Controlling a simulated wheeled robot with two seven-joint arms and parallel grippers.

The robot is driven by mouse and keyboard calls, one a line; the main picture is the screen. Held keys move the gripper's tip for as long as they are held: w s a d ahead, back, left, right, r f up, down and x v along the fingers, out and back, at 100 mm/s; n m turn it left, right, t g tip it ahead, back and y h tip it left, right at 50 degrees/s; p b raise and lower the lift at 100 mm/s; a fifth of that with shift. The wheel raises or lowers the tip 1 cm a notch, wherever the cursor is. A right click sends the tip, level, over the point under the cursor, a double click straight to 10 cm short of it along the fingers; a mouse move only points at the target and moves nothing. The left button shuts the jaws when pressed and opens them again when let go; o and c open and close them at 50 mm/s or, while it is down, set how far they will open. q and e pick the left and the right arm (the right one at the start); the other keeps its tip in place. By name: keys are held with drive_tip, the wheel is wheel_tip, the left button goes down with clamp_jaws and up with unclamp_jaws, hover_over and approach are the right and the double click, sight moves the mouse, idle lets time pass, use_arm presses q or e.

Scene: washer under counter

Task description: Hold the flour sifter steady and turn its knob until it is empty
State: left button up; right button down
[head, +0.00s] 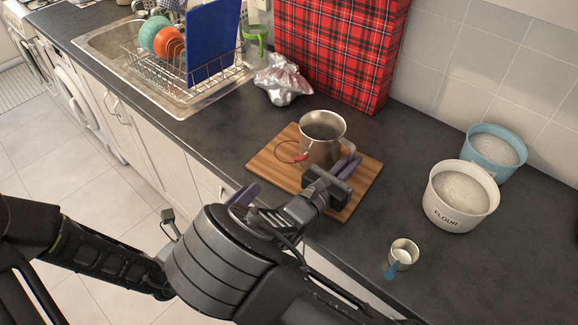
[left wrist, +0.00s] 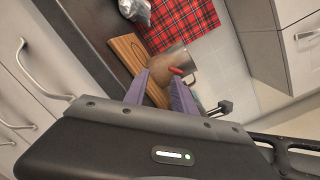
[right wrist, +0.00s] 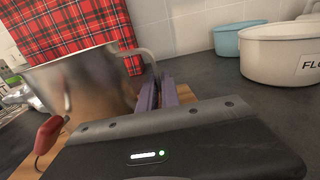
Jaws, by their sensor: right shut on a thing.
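The metal flour sifter (head: 323,138) stands upright on a wooden board (head: 265,168). Its red knob (head: 301,157) sits low on its near-left side, on a thin wire crank. The knob also shows in the right wrist view (right wrist: 50,132). My right gripper (head: 346,168) is shut on the sifter's handle (right wrist: 150,58) at the right side. My left gripper (head: 243,195) is short of the board at the counter's front edge, partly hidden by my right arm. Its fingers are apart and empty in the left wrist view (left wrist: 158,88), pointing toward the sifter and knob. I cannot tell how much flour is inside.
A white flour tub (head: 460,197) and a blue tub (head: 495,150) stand at the right. A small cup (head: 404,252) with a blue-handled tool is near the front edge. Crumpled foil (head: 281,80), a tartan box (head: 340,45) and a sink rack (head: 180,75) lie behind and left.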

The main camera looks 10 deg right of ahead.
use_arm(q)
drive_tip(key=a+n, duration=0.1)
drive_tip(key=n+g+h, duration=0.1)
drive_tip(key=n, duration=1.4)
approach(298, 161)
drive_tip(key=shift+v, duration=1.4)
drive_tip(key=shift+w, duration=0.1)
drive_tip(key=x, duration=1.2)
drive_tip(key=shift+c, duration=0.4)
clamp_jaws()
